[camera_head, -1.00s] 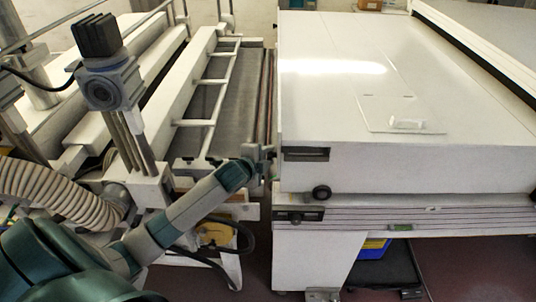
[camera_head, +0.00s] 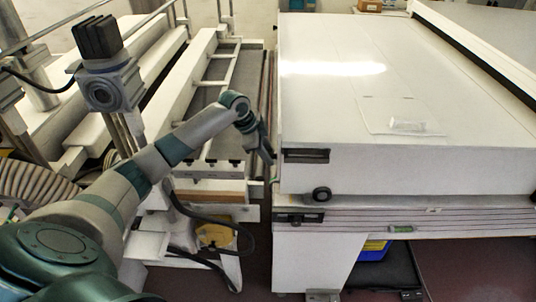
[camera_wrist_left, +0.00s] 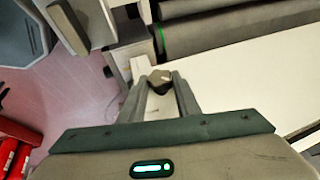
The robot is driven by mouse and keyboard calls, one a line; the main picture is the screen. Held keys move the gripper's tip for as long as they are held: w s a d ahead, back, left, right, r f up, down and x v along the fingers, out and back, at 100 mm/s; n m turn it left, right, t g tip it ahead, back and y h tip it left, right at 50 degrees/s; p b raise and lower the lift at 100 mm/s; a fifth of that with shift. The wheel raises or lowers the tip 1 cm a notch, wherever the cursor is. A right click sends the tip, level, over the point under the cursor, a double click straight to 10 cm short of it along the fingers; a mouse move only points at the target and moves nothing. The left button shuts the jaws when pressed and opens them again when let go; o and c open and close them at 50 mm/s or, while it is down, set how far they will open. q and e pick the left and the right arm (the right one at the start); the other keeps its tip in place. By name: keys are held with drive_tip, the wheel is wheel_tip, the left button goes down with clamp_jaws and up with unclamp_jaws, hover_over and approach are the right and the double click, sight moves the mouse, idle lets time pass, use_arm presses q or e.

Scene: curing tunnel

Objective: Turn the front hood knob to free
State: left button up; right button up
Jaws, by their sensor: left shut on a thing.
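My left gripper (camera_head: 270,157) is at the left side of the white hood (camera_head: 400,168), close to its front corner. In the left wrist view the left gripper (camera_wrist_left: 160,84) has its two fingers on either side of a small dark knob (camera_wrist_left: 159,77) with a pale mark, and is shut on it. The head view does not show this held knob, and I cannot tell its exact setting. A black round knob (camera_head: 322,194) also sits low on the hood's front face, apart from the gripper. My right gripper is not in view.
A dark recessed handle (camera_head: 306,156) is in the hood's front face. The conveyor frame (camera_head: 205,66) stands left of the hood, with a narrow gap between. A black cable (camera_head: 243,238) hangs below my left arm. A blue bin (camera_head: 372,250) is under the machine.

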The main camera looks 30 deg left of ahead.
use_arm(q)
drive_tip(key=shift+f+g, duration=0.1)
drive_tip(key=shift+g, duration=0.4)
drive_tip(key=o, duration=1)
drive_tip(key=shift+o, duration=0.2)
drive_tip(key=shift+w, duration=0.1)
drive_tip(key=shift+t, duration=0.3)
